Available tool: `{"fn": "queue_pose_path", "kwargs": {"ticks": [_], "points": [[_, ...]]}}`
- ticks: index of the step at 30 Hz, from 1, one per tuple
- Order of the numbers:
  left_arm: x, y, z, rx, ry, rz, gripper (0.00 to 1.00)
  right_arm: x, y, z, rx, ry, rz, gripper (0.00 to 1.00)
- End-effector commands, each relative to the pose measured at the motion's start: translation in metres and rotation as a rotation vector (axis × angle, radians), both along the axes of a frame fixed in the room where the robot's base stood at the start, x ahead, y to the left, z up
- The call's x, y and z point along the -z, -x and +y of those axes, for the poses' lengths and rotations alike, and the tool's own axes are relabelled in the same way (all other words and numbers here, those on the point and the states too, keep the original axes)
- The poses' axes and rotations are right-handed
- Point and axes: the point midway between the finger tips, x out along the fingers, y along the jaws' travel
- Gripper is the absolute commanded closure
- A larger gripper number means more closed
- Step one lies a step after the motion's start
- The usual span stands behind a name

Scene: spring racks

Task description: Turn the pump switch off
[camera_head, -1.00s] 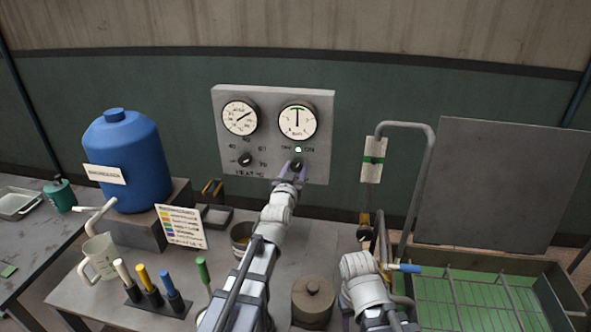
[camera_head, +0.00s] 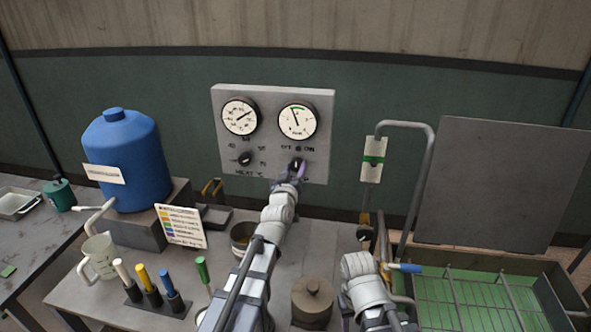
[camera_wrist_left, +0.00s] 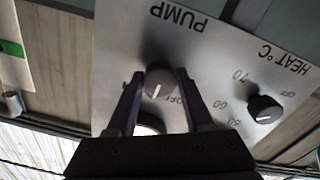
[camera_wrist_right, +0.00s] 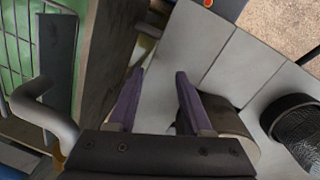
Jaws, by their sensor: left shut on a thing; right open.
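The pump switch is a dark round knob (camera_head: 297,163) with a white pointer mark, low on the right of the grey control panel (camera_head: 270,140). My left gripper (camera_wrist_left: 158,88) is shut on the knob, one finger on each side. The fingers partly cover the OFF label. The small lamp (camera_head: 298,149) between OFF and ON is dark. My right gripper (camera_wrist_right: 159,72) is open and empty, low above the table in its wrist view.
The pump gauge (camera_head: 297,120) is above the switch, its needle tilted left. The heat knob (camera_head: 245,159) is to the left on the panel. A blue tank (camera_head: 128,160), a jug (camera_head: 101,258) and a lidded pot (camera_head: 312,300) stand around my arms. A green-floored rack (camera_head: 450,300) is right.

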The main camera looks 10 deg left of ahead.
Motion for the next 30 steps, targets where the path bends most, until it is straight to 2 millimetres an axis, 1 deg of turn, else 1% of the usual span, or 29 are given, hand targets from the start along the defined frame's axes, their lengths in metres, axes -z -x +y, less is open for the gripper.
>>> {"fn": "queue_pose_path", "kwargs": {"ticks": [6, 15, 22, 30], "points": [[0.0000, 0.0000, -0.0005, 0.001, 0.203, -0.001, 1.00, 0.0010, 0.0000, 0.0000, 0.000, 0.000, 0.000, 0.50], [-0.0002, -0.0001, -0.0009, 0.001, 0.433, -0.002, 1.00, 0.0016, 0.0000, 0.0000, 0.000, 0.000, 0.000, 0.50], [-0.0002, -0.0001, -0.0010, 0.001, 0.545, -0.002, 1.00, 0.0018, 0.0000, 0.0000, 0.000, 0.000, 0.000, 0.50], [-0.0003, 0.0000, -0.0011, 0.001, 0.603, -0.002, 1.00, 0.0019, 0.0000, 0.0000, 0.000, 0.000, 0.000, 0.50]]}}
